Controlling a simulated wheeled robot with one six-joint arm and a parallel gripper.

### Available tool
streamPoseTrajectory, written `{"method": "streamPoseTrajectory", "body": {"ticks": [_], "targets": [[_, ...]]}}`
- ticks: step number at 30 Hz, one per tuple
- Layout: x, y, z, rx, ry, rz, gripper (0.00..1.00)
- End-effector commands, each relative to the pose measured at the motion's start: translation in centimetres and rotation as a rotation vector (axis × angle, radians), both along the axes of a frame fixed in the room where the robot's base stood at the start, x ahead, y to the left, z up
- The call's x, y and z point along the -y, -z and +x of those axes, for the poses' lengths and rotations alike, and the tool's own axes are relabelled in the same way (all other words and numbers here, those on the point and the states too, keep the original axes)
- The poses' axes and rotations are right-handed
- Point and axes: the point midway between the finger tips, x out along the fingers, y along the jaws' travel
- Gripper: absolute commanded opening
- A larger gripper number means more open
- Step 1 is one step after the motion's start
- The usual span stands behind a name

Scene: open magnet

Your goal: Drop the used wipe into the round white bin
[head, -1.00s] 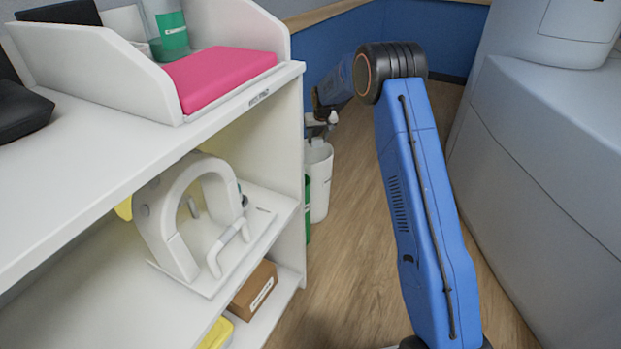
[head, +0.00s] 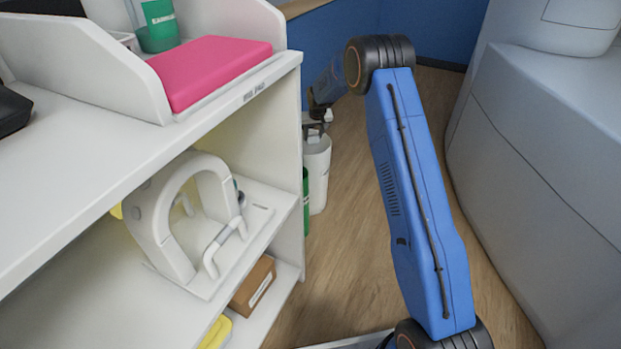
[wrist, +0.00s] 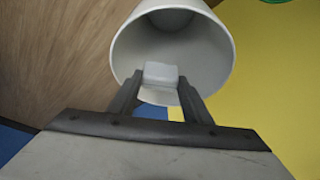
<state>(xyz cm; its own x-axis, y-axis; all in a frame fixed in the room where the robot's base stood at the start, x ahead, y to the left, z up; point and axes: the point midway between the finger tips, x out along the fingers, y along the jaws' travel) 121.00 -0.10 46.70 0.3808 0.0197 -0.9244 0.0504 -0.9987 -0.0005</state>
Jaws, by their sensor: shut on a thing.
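The round white bin (head: 317,178) stands on the floor just past the end of the shelf unit. In the wrist view its open mouth and inner wall (wrist: 212,45) face me. My gripper (wrist: 159,82) is shut on the used wipe (wrist: 160,73), a small whitish block between the fingertips. The fingertips and wipe overlap the bin's mouth near its rim; I cannot tell how far inside they are. In the head view my gripper (head: 317,124) is small, right above the bin, and the wipe cannot be made out.
A green bin (head: 306,205) stands beside the white one, partly hidden by the shelf unit (head: 292,150). The shelf holds a pink pad (head: 215,70), a white arched device (head: 165,205) and a brown box (head: 254,284). A large grey machine (head: 540,150) stands right. Wood floor (head: 350,250) is clear between.

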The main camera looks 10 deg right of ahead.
Motion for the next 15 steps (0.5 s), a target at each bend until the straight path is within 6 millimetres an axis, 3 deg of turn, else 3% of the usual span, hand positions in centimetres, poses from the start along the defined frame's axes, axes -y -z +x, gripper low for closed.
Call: {"method": "streamPoseTrajectory", "body": {"ticks": [9,10,12,15], "targets": [[0.0,0.28,0.0,0.0,0.0,0.0,0.2],[0.0,0.27,0.0,0.0,0.0,0.0,0.51],[0.0,0.27,-0.01,0.0,0.0,0.0,0.66],[0.0,0.27,-0.01,0.0,0.0,0.0,0.66]]}}
